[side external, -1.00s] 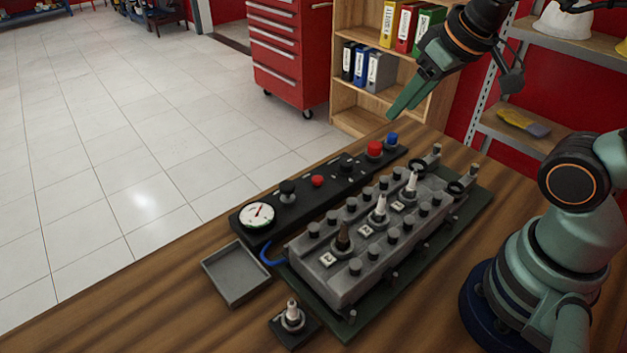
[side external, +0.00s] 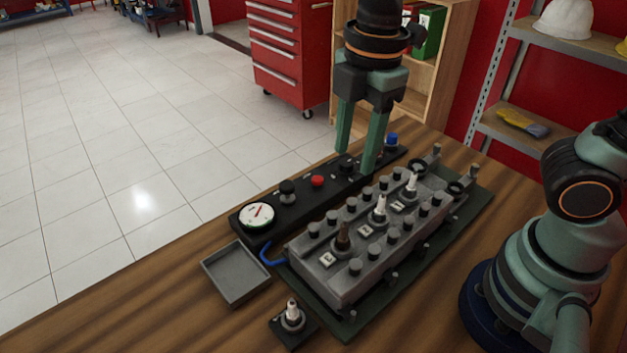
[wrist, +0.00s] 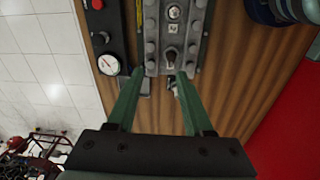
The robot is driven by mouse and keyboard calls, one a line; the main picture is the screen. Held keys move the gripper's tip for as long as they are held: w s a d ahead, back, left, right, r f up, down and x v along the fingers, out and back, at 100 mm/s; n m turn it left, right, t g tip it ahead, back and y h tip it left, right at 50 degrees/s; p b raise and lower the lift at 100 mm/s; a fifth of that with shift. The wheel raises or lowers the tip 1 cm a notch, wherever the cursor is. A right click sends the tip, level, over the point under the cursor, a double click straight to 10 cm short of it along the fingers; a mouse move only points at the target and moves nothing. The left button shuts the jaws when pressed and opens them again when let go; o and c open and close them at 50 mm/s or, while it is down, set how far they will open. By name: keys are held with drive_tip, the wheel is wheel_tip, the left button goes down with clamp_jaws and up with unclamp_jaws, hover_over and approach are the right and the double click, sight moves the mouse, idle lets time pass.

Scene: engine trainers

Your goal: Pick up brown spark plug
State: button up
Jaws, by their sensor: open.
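The brown spark plug (side external: 343,238) stands upright in the near-left socket of the grey engine block (side external: 315,272). In the wrist view the brown plug (wrist: 171,56) shows as a dark shape beyond my fingertips, between them across the picture. My gripper (side external: 357,160) is open and empty, fingers pointing down. In the side view it appears above the far part of the black control panel, behind and above the block, apart from the brown plug. Two white-topped plugs (side external: 380,208) and (side external: 411,186) stand in the same row.
The black panel (side external: 325,195) with gauge (side external: 257,215) and knobs runs along the block's left. A grey tray (side external: 236,275) and a holder with another white-topped plug (side external: 292,315) sit at the front. Bare wood (side external: 150,325) lies at front left.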

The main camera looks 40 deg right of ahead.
sight(345, 219)
drive_tip(key=f+n, duration=0.1)
drive_tip(key=f, duration=0.1)
drive_tip(key=a+f+n, duration=0.1)
drive_tip(key=f, duration=0.2)
drive_tip(key=s+a+f+n, duration=0.1)
drive_tip(key=f, duration=0.1)
drive_tip(key=shift+a+f+g, duration=0.1)
drive_tip(key=shift+f+g, duration=0.05)
drive_tip(key=shift+g, duration=0.25)
drive_tip(key=f, duration=0.4)
drive_tip(key=shift+s+a, duration=0.2)
drive_tip(key=shift+s, duration=0.15)
drive_tip(key=shift+f, duration=0.6)
clamp_jaws()
